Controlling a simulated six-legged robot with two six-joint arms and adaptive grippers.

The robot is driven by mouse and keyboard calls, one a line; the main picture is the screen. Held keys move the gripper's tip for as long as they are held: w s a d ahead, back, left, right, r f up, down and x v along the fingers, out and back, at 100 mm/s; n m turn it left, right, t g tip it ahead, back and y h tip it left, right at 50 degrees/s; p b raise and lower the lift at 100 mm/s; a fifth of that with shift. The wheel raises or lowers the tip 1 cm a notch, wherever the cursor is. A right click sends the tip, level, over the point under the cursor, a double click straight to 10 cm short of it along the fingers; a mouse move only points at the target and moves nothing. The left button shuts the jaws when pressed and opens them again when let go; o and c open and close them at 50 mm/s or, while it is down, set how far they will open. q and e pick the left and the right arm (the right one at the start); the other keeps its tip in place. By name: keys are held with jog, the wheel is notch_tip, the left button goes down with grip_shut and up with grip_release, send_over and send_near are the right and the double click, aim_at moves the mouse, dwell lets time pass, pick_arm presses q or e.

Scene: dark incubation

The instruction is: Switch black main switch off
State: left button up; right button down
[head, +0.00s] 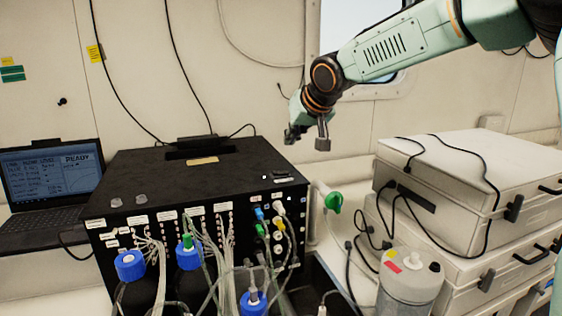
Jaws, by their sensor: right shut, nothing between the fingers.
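The black instrument box (215,172) stands on the bench, with a crowded front panel of labels, tubes and connectors. My right gripper (292,134) hangs above and behind the box's right rear corner, in front of the wall. It is shut and empty, and appears apart from the box. My left gripper is not in view.
A laptop (50,175) reading READY stands left of the box. Blue-capped bottles (130,264) and loose tubes crowd its front. White cases (445,165) with black cables are stacked at right, behind a lidded clear container (410,283). The box's top is mostly clear.

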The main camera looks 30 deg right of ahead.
jog(key=p, duration=0.2)
send_over(276, 172)
jog(key=s, duration=0.2)
jog(key=f, duration=0.4)
jog(key=shift+d+f, duration=0.15)
jog(key=shift+d, duration=0.05)
notch_tip(276, 172, down, 3)
jog(key=shift+f, duration=0.55)
jog(key=shift+w+a+f, duration=0.2)
jog(key=shift+w, duration=0.05)
jog(key=shift+s+r, duration=0.1)
jog(key=shift+s, duration=0.05)
jog(key=shift+b, duration=0.4)
jog(key=shift+f+b, duration=0.55)
jog(key=shift+b, duration=0.25)
jog(key=shift+a+r, duration=0.15)
jog(key=shift+p, duration=0.3)
